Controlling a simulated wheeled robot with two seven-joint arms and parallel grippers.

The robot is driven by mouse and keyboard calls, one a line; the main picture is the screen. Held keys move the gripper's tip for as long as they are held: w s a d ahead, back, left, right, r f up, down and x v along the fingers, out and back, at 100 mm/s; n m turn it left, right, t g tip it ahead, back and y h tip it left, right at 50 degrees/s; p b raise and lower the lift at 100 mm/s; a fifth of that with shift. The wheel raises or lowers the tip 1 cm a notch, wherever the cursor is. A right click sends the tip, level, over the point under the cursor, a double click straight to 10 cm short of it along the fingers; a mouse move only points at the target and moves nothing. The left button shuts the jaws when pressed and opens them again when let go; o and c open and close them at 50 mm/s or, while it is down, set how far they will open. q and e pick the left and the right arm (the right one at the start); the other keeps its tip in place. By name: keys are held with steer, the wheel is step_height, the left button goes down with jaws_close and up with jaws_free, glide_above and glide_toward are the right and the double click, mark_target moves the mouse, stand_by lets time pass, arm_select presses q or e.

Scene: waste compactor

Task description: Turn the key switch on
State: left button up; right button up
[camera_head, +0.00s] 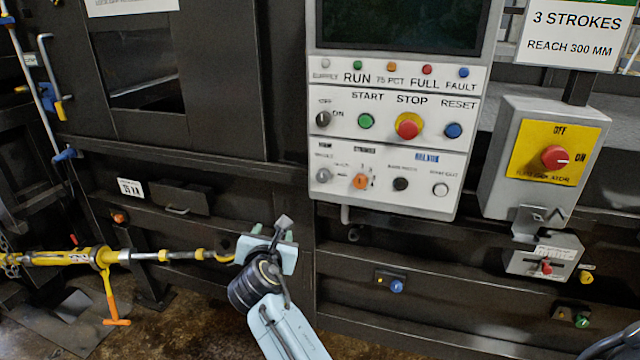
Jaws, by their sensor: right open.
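The control panel (388,105) stands upright at centre, with rows of lamps, buttons and switches. A small dark switch (323,118) sits at its left, between the labels OFF and ON; it looks like the key switch, but its exact position is too small to tell. A second small grey switch (323,175) is below it. My right gripper (278,233) is open and empty, below and left of the panel, apart from it and from the switch. Its arm comes up from the bottom centre. My left gripper is not in view.
Right of the panel is a grey box (497,165) with a red rotary knob (554,157) on a yellow plate. A yellow tie rod with a hook (200,254) runs in from the left, close beside my right gripper. The space before the panel is clear.

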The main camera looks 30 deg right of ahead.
mark_target(322, 121)
steer(key=s+d+r+n+h+p, duration=0.1)
steer(key=s+d+r+h, duration=0.15)
steer(key=r, duration=0.85)
steer(key=s+d+r+h+p, duration=0.1)
steer(key=d+r+h, duration=0.2)
steer(key=r, duration=0.7)
steer(key=shift+g, duration=0.4)
steer(key=p+x, duration=0.1)
steer(key=x, duration=1)
steer(key=shift+d+r, duration=0.2)
steer(key=shift+x, duration=0.8)
steer(key=c, duration=1)
